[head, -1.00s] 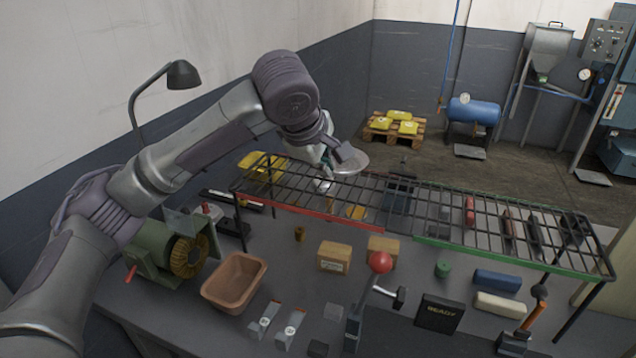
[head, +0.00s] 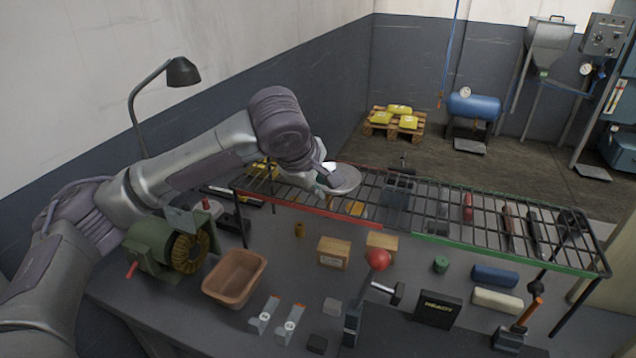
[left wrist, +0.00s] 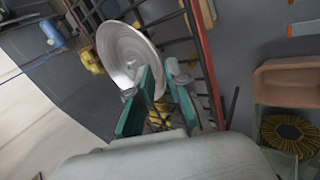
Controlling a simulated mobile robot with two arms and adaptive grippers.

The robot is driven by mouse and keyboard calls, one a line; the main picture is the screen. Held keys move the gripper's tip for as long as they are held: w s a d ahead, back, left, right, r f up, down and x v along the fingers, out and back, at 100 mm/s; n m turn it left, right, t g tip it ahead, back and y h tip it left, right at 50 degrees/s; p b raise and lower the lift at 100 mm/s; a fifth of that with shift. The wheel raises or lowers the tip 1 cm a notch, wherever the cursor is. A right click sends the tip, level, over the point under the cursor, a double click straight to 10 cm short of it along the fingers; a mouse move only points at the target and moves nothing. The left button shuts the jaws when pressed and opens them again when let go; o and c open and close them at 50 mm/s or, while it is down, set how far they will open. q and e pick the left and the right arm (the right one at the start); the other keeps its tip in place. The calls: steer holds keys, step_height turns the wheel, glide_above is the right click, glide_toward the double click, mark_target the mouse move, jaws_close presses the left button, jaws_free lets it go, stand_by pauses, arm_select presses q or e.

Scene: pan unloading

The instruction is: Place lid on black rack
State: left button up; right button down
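The lid (head: 342,179) is a round, pale metal disc at the left part of the black rack (head: 480,200). The rack is a raised wire shelf with a red and a green strip along its front edge. My left gripper (head: 322,183) is at the lid's left side, mostly hidden by its own wrist. In the left wrist view the lid (left wrist: 126,55) is at the green fingertips (left wrist: 148,88), seen tilted, with rack bars behind and beside it. The fingers appear closed on its knob. I cannot tell whether the lid touches the bars. My right gripper is not in view.
A desk lamp (head: 183,72) stands at the back left. The rack's middle top looks clear.

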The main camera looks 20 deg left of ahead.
arm_select(q)
steer(key=d+b+v, duration=0.1)
steer(key=v, duration=1.1)
steer(key=shift+a, duration=0.45)
